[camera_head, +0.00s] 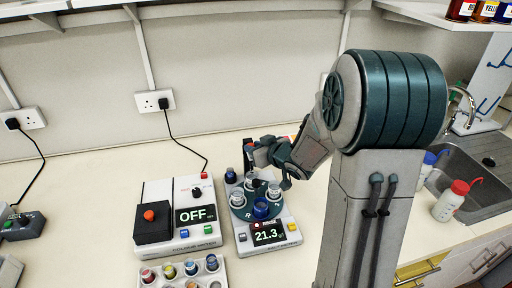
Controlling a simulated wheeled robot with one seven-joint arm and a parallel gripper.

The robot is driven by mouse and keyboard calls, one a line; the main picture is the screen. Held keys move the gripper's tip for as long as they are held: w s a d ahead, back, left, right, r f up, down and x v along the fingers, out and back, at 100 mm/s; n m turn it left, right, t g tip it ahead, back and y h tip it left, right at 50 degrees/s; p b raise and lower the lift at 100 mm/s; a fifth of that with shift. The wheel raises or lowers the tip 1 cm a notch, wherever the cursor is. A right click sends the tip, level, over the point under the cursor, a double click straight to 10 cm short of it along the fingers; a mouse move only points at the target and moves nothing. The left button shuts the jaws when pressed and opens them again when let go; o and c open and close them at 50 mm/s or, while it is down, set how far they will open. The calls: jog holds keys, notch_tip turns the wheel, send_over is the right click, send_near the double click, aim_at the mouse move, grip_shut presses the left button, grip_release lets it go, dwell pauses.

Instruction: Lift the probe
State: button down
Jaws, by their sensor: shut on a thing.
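My gripper (261,153) reaches in from the right over the back of a small grey meter (242,249) whose display reads 21.3. It is shut on a slim dark upright thing (247,147), which looks like the probe. Its lower end is close above the meter's turntable, and I cannot tell whether it touches. The green turntable (239,209) holds several small beakers, one of them with blue liquid (261,208). My wrist hides part of the area behind the turntable.
A colour meter (180,215) reading OFF stands to the left. A rack of coloured vials (180,284) is in front of it. A red-capped bottle (450,201) and sink (485,170) are at right. The bench behind the meters is clear.

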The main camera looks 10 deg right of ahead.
jog(key=shift+w+r, duration=0.1)
jog(key=shift+r, duration=0.2)
jog(key=c, duration=1.2)
grip_release()
jog(key=shift+f, duration=0.1)
jog(key=shift+c, duration=0.2)
jog(key=v, duration=1.4)
jog(key=shift+p, duration=0.3)
